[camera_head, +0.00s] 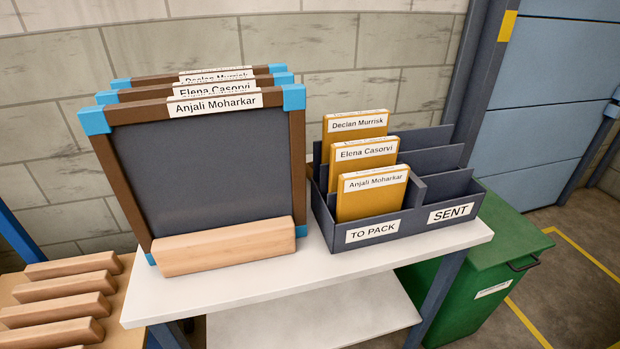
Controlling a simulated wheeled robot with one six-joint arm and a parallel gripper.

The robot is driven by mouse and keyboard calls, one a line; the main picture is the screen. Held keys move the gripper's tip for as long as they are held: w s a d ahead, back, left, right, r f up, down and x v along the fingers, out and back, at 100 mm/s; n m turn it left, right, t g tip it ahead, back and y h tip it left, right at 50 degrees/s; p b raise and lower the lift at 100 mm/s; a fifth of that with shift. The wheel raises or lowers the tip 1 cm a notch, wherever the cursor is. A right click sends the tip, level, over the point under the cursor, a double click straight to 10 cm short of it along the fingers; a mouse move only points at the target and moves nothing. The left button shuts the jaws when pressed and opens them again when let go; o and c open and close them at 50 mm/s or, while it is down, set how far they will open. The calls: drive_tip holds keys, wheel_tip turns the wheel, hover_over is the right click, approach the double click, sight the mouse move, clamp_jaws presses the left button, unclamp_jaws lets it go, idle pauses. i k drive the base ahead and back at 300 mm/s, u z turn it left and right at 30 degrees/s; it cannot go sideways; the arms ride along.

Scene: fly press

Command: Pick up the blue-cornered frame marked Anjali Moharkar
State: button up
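The blue-cornered frame marked Anjali Moharkar (134,165) stands upright at the front of a row of frames on the white table, its lower edge behind a pale wooden bar (225,248). It has a brown border, a dark panel and a white name label (215,103) on its top edge. Close behind it stand the frames marked Elena Casorvi (215,89) and Declan Murrisk (217,76), mostly hidden by it. My gripper is not in view.
A dark sorter (400,232) labelled TO PACK and SENT stands right of the frames; its TO PACK side holds yellow name-labelled packets (371,197). Several wooden bars (62,288) lie on a wooden surface at lower left. A green bin (490,265) stands at right. The white table's (215,298) front strip is clear.

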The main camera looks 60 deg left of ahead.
sight(182, 164)
drive_tip(key=u, duration=1.7)
drive_tip(key=k, duration=1.2)
drive_tip(key=u, duration=0.8)
drive_tip(key=i, duration=1.5)
drive_tip(key=z, duration=0.5)
